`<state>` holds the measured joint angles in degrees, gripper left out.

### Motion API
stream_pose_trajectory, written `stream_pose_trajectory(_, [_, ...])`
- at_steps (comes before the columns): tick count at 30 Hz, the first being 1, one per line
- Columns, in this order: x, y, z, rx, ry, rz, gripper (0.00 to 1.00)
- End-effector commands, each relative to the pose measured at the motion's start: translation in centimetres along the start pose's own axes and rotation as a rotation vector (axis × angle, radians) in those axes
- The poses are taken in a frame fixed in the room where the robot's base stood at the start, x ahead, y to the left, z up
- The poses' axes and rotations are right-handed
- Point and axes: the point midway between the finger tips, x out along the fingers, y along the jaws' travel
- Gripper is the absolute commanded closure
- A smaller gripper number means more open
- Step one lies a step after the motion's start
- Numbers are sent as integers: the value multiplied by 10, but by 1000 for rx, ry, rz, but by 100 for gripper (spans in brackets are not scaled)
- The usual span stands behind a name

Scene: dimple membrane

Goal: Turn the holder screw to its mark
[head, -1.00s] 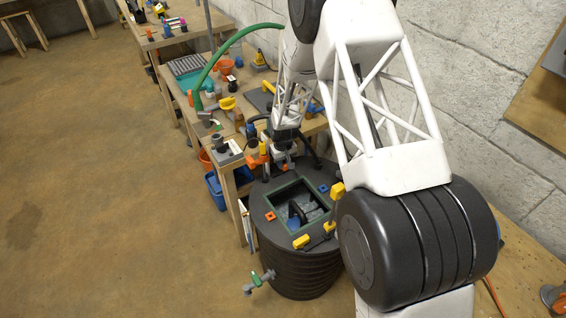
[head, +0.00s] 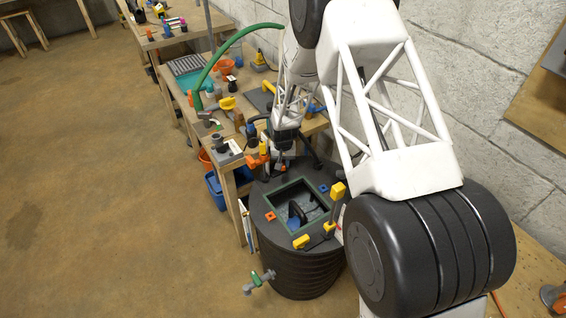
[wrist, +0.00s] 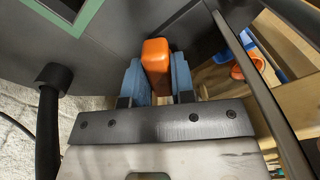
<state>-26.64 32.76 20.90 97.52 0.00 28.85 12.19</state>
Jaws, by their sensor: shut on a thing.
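In the wrist view my gripper (wrist: 157,82) has its two blue fingers closed on either side of an upright orange block (wrist: 157,55) with a rounded top. The block looks like the screw's handle, but its thread and any mark are not visible. The block's lower part is hidden between the fingers. In the head view my gripper (head: 284,150) is at the far rim of the black barrel (head: 298,268), near an orange piece (head: 256,161); its fingers are too small to read there.
The barrel's top has a green-framed square opening (head: 272,198), with yellow-handled clamps (head: 301,241) beside it. An orange square piece (head: 270,216) and a blue one (head: 323,188) lie on the top. A cluttered bench stands behind. Blue and orange containers (head: 214,188) sit below left.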

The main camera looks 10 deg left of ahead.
Motion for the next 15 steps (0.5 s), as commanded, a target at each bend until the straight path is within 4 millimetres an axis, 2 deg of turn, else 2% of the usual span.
stream_pose_trajectory(6, [-1, 0, 0, 140, 1, 0, 100])
stream_pose_trajectory(15, [-1, 0, -1, 231, 2, 0, 100])
